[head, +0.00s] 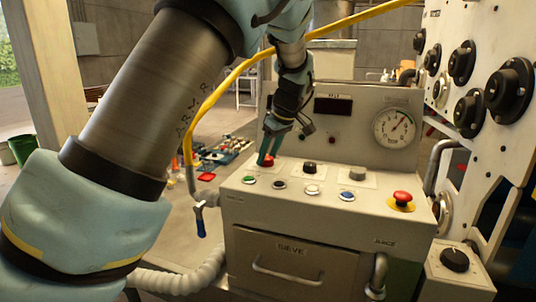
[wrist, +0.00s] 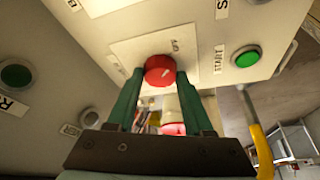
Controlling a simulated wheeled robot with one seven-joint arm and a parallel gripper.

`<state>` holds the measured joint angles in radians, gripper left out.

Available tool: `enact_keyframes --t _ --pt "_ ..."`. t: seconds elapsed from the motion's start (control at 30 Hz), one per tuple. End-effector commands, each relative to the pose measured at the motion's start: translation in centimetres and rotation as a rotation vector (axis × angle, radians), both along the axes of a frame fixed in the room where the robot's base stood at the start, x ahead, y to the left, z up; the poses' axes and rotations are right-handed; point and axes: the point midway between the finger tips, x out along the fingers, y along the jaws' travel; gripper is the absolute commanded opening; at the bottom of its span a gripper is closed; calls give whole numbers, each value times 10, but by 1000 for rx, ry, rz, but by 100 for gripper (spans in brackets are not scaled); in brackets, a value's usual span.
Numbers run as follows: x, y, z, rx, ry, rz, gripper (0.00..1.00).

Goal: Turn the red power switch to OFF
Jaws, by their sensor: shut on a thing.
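The red power switch (wrist: 159,69) is a round red knob on a pale square plate (wrist: 128,48) in the wrist view. An OFF label shows on the plate beside it. A small light mark is on the knob, but I cannot tell clearly which position it points to. My gripper (wrist: 160,76) has its two green fingers on either side of the knob and is shut on it. In the head view my gripper (head: 269,151) reaches down to the red switch (head: 265,160) at the back left of the console top, and the fingers partly hide it.
The console (head: 330,205) also carries two black knobs (head: 310,167), a green button (head: 248,180), a blue button (head: 346,196) and a red mushroom button (head: 402,197). A pressure gauge (head: 394,128) is on the back panel. A yellow hose (head: 235,75) passes behind my arm.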

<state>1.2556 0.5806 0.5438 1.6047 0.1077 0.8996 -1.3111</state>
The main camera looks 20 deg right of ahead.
Motion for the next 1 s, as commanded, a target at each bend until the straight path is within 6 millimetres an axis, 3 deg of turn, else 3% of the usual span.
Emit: enact_keyframes --t 0.23,0.27,0.5,0.83,1.0 --pt "-1 0 -1 0 2 1 0" --pt "-1 0 -1 0 2 1 54" --pt "0 0 -1 0 1 0 81" --pt "-1 -1 3 -2 -1 -1 81" --pt "-9 -5 24 -5 -3 -1 81"
